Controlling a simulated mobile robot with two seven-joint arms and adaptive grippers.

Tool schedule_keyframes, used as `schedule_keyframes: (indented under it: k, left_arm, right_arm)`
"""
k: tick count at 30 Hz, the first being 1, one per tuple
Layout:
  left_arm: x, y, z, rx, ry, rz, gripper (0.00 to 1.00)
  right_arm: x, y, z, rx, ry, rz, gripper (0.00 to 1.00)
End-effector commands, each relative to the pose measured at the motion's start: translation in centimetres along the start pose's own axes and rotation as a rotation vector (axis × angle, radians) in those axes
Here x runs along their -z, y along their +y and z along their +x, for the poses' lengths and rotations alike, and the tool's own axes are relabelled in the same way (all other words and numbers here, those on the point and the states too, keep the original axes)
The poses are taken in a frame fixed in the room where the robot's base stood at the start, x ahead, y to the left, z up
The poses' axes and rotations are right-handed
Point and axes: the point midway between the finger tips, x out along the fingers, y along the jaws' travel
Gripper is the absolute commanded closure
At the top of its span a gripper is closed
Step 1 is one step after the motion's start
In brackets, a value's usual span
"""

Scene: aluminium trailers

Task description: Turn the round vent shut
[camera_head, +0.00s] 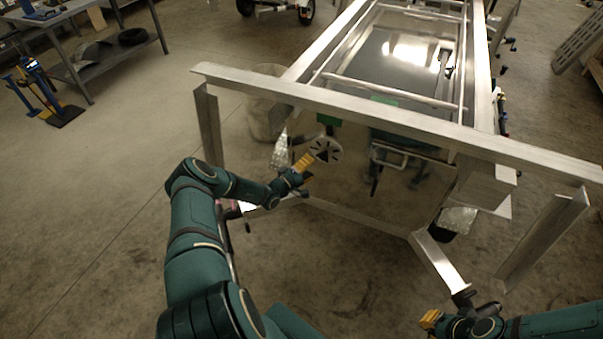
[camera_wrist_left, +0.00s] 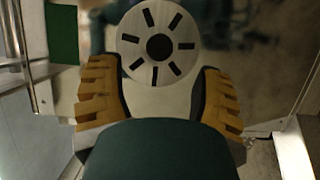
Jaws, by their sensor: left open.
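The round vent (camera_head: 325,150) is a pale disc with dark radial slots, on the panel under the trailer's front crossbeam. In the left wrist view the vent (camera_wrist_left: 158,45) is straight ahead, with a dark hub and several dark slots showing. My left gripper (camera_head: 306,161) is just left of the vent in the head view. In the left wrist view my left gripper (camera_wrist_left: 158,82) is open, its yellow-padded fingers on either side below the disc. I cannot tell whether they touch it. My right gripper (camera_head: 430,319) is low at the right, away from the vent; its opening is unclear.
The aluminium crossbeam (camera_head: 390,122) runs above and behind my left gripper. A green patch (camera_wrist_left: 62,32) is left of the vent in the wrist view. A workbench (camera_head: 100,62) stands at the far left. The floor between bench and trailer is mostly clear.

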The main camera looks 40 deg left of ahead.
Motion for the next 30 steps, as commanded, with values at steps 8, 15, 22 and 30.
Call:
schedule_keyframes:
  k: [8, 15, 22, 30]
  left_arm:
    - [0.0, 0.0, -3.9, 0.001, 0.0, 0.0, 0.33]
    - [0.0, 0.0, -4.5, 0.001, -0.001, 0.0, 0.33]
    - [0.0, 0.0, -4.4, 0.001, -0.001, 0.0, 0.33]
    - [-0.8, -0.1, -4.1, 0.008, -0.023, -0.005, 0.33]
  right_arm:
    - [0.0, 0.0, 0.0, 0.0, 0.0, 0.0, 1.0]
    - [0.0, 0.0, 0.0, 0.0, 0.0, 0.0, 1.0]
    - [0.0, 0.0, 0.0, 0.0, 0.0, 0.0, 1.0]
    - [0.0, 0.0, 0.1, 0.0, 0.0, 0.0, 1.0]
